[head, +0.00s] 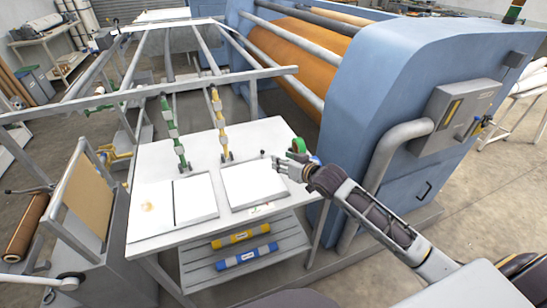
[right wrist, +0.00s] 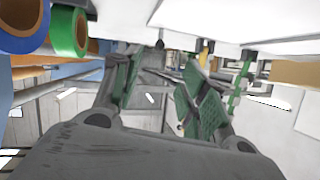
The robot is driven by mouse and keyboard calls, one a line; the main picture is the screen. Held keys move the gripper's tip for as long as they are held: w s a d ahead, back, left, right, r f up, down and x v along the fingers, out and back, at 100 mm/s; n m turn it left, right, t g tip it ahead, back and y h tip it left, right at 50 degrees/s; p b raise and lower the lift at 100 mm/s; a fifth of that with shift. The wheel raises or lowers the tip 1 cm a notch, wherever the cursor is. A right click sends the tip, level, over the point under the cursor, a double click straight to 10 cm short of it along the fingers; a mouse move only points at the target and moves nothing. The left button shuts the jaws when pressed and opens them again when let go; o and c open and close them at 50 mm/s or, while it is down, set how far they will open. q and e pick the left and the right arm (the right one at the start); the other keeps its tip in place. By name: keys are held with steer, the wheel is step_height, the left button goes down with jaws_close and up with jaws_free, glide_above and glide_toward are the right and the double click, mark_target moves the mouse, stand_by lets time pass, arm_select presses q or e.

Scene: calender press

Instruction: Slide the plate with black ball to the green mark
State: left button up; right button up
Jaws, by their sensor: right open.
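A white plate (head: 254,186) lies on the right part of the white table. A small black ball (head: 262,154) stands at its far edge; it also shows in the right wrist view (right wrist: 160,45). My right gripper (head: 279,165) is open at the plate's far right corner, just right of the ball. In the right wrist view its green-padded fingers (right wrist: 164,85) are spread, with the ball between them in the picture and beyond the tips; contact is not visible. A green banded post (head: 175,135) stands behind the plates, left of a yellow one (head: 218,125). A separate green mark cannot be made out. My left gripper is not in view.
Another white plate (head: 194,198) lies to the left. A green tape roll (head: 298,146) and a blue one (head: 315,160) sit at the table's right edge, close to my right gripper. The large blue press (head: 375,75) stands to the right. Yellow and blue rolls lie on the lower shelf (head: 255,277).

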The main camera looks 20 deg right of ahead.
mark_target(262, 153)
steer(key=shift+x, duration=1.25)
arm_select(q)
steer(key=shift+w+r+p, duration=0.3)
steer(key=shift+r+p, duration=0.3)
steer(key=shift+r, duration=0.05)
arm_select(e)
steer(key=shift+x, duration=5.5)
steer(key=shift+f, duration=0.1)
steer(key=shift+c, duration=0.3)
jaws_close()
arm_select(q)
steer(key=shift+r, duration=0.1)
arm_select(e)
steer(key=shift+a, duration=0.25)
arm_select(q)
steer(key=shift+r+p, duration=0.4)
steer(key=shift+p, duration=0.05)
arm_select(e)
steer(key=shift+s+a, duration=0.1)
steer(key=shift+a, duration=1.65)
